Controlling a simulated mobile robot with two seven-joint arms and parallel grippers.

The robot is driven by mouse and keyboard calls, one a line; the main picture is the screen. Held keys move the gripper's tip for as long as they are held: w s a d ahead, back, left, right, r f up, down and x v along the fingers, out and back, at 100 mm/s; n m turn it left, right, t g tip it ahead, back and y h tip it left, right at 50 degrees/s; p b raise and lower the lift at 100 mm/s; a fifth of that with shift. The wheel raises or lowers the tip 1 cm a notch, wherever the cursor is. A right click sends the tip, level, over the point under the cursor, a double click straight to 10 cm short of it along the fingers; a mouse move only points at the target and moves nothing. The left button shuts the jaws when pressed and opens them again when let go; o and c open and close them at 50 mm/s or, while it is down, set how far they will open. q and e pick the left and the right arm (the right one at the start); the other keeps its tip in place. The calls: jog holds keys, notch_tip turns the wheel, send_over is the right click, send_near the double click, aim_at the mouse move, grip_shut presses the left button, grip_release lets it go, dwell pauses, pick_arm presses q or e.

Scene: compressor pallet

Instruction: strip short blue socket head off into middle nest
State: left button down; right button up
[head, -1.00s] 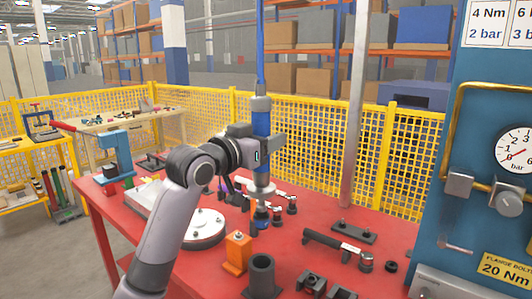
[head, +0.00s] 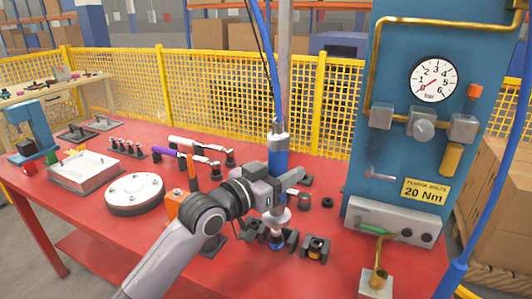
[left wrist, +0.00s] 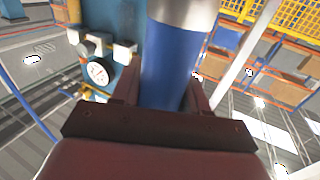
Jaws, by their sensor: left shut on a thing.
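My left gripper (head: 284,180) is shut on the blue body of an upright tool (head: 278,157), which hangs from a blue hose. The left wrist view also shows the blue body (left wrist: 172,65) between the fingers. Below the gripper, the tool has a pale disc (head: 275,219) and a short blue socket head (head: 276,240) at its lower end. The socket head overlaps the dark middle nest (head: 290,239); I cannot tell if it is inside or just above it. The right nest (head: 316,248) holds a small part. The left nest (head: 250,229) is partly behind my arm. My right gripper is out of view.
An orange block (head: 173,204) stands left of my arm. A round white plate (head: 135,194) and a grey box (head: 82,170) lie farther left on the red bench (head: 75,207). A blue panel with a gauge (head: 433,80) rises at the right. The front left bench is clear.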

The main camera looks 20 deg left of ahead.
pick_arm(q)
jog(key=shift+r, duration=0.1)
dwell(0.3)
jog(key=shift+r+p, duration=0.1)
jog(key=shift+p, duration=0.35)
jog(key=shift+f+b, duration=1.15)
jog(key=shift+f, duration=1.4)
jog(key=shift+w+d, duration=0.1)
jog(key=shift+w, duration=0.2)
jog(key=shift+w+b, duration=0.3)
jog(key=shift+w+d+b, duration=0.15)
jog(key=shift+w+b, duration=0.2)
jog(key=shift+w, duration=1.75)
dwell(0.3)
dwell(0.7)
